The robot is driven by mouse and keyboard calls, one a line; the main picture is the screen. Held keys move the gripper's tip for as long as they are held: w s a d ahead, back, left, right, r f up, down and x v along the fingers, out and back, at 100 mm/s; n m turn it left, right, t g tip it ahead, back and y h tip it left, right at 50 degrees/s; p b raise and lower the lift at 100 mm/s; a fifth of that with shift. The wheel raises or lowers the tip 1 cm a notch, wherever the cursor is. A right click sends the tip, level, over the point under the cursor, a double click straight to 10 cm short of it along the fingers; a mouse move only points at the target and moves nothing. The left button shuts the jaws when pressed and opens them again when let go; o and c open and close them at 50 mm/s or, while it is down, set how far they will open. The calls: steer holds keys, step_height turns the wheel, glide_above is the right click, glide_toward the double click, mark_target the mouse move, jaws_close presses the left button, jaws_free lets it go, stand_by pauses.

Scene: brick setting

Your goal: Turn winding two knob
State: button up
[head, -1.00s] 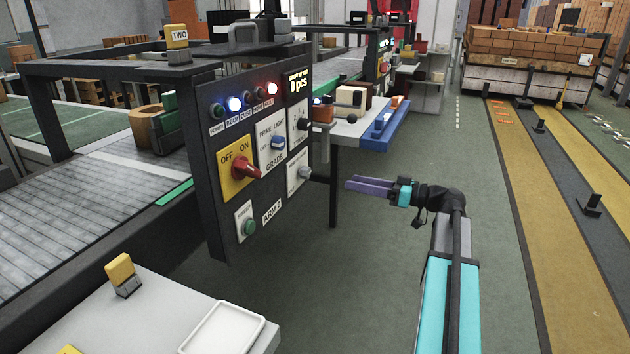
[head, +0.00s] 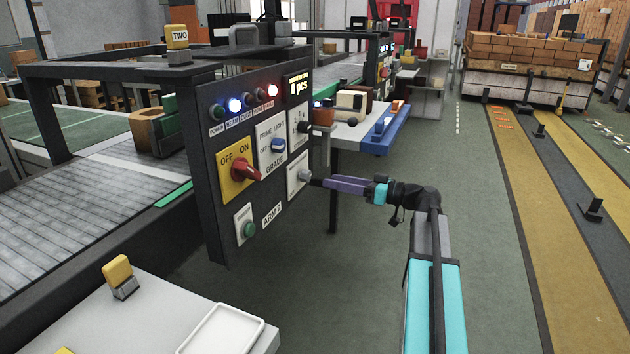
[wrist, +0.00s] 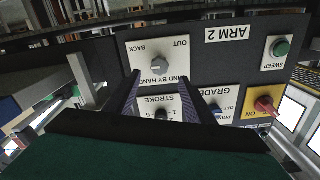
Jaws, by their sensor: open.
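The dark panel (head: 205,165) carries a white plate with a grey round knob (head: 304,175) at its lower right edge. In the wrist view this knob (wrist: 160,66) sits on an upside-down plate (wrist: 178,52) marked "OUT", "BACK" and "...ND BY HAND". A yellow "TWO" sign (head: 177,36) stands on the frame above. My gripper (head: 316,182) is at the panel's right side, its tips close to the knob. In the wrist view my gripper's (wrist: 159,80) two fingers are apart, with the knob between and just beyond the tips. I cannot tell whether they touch the plate.
A stroke knob (wrist: 161,114) lies between the fingers lower in the wrist view. A blue-edged table (head: 375,142) stands behind.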

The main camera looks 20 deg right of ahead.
mark_target(309, 176)
steer(key=b+x, duration=0.1)
steer(key=x, duration=0.6)
steer(key=shift+w+a+f, duration=0.1)
steer(key=shift+w+a, duration=0.05)
steer(key=shift+w, duration=0.05)
steer(key=c, duration=1.1)
steer(key=shift+o, duration=0.2)
steer(key=shift+m+p, duration=0.3)
steer(key=shift+m, duration=0.1)
